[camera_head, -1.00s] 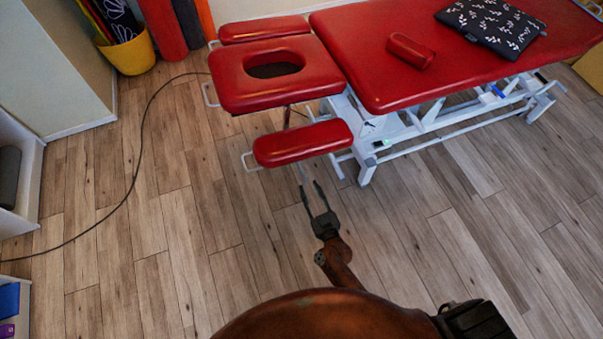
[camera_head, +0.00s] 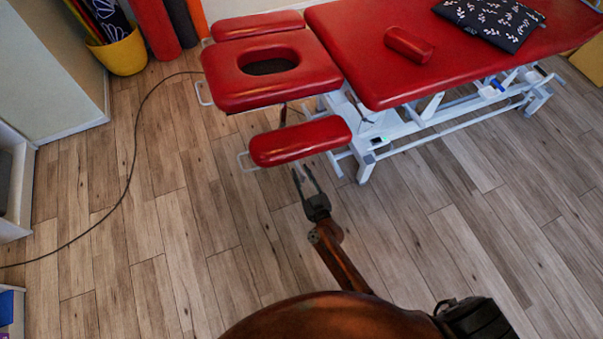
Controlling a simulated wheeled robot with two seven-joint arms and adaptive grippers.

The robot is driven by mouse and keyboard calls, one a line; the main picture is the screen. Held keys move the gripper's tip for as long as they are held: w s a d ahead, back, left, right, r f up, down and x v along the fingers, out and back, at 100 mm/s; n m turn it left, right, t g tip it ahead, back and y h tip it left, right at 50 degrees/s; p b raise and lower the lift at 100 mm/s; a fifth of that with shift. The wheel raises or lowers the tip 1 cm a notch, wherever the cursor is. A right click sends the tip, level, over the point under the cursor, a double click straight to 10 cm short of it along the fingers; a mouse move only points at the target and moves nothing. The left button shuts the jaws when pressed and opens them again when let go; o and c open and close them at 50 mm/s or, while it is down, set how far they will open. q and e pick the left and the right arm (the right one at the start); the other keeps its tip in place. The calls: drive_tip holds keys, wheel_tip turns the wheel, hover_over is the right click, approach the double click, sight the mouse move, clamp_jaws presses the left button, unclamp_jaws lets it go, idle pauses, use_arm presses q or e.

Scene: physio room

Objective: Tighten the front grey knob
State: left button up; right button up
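The red treatment table (camera_head: 400,75) has a head section (camera_head: 270,68) with a face hole and a lower red armrest pad (camera_head: 300,140) on its near side. I cannot make out a grey knob; it is hidden or too small to tell. My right gripper (camera_head: 301,169) is just below the near edge of the armrest pad, pointing toward it. Its two fingers are apart, with nothing visible between them. Whether the fingertips reach under the pad is unclear. My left gripper is not in view.
The white table frame (camera_head: 375,142) stands right of the gripper. A red bolster (camera_head: 408,44) and a dark patterned cushion (camera_head: 490,20) lie on the table. A black cable (camera_head: 135,150) runs over the floor at left. A yellow pot (camera_head: 122,52) stands at back left. The floor between is clear.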

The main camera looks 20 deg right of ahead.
clamp_jaws()
